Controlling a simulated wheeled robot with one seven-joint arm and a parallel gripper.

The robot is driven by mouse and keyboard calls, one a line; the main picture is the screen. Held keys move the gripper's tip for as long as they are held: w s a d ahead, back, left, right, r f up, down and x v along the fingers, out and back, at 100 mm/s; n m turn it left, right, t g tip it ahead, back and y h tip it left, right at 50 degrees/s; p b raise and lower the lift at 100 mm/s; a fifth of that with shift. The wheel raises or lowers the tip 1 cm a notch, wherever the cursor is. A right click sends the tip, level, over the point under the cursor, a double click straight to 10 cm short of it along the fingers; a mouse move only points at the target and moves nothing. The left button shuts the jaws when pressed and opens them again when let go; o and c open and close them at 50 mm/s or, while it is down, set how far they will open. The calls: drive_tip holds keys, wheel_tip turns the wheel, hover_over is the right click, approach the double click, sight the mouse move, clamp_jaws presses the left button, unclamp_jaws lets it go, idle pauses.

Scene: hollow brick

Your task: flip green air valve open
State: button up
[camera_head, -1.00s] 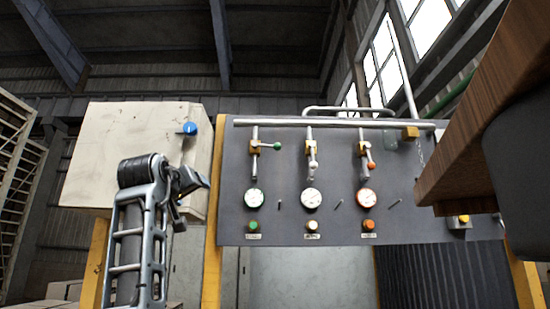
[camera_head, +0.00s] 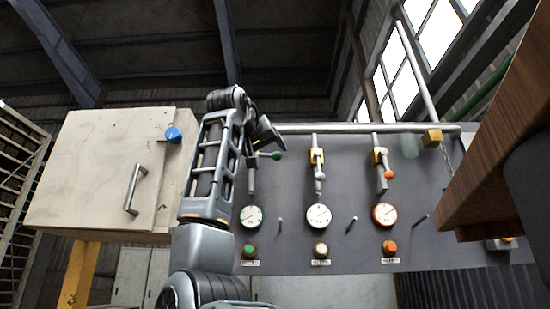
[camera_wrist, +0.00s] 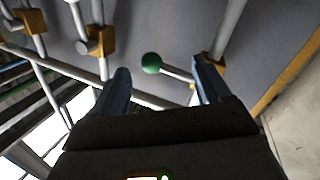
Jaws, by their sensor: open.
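The green air valve's lever ends in a green ball (camera_head: 277,155) and sticks out sideways, across its vertical pipe. My gripper (camera_head: 267,135) is up by this valve and hides its body in the head view. In the wrist view my gripper (camera_wrist: 162,68) is open and empty. The green ball (camera_wrist: 151,63) shows between its two fingers, and the lever runs right toward the right finger, which partly covers the valve end. I cannot tell the depth between fingers and lever.
A white-knobbed valve (camera_head: 318,158) and an orange-knobbed valve (camera_head: 381,160) stand to the right on the grey panel (camera_head: 345,245), above gauges and buttons. A horizontal pipe (camera_head: 350,129) runs above. A pale cabinet (camera_head: 95,170) is at left, a wooden piece (camera_head: 495,170) at right.

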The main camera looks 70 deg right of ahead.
sight(272, 156)
drive_tip(key=shift+w+d+p, duration=0.15)
drive_tip(key=shift+d+p, duration=0.4)
drive_tip(key=shift+d, duration=1.75)
drive_tip(key=shift+r, duration=0.1)
clamp_jaws()
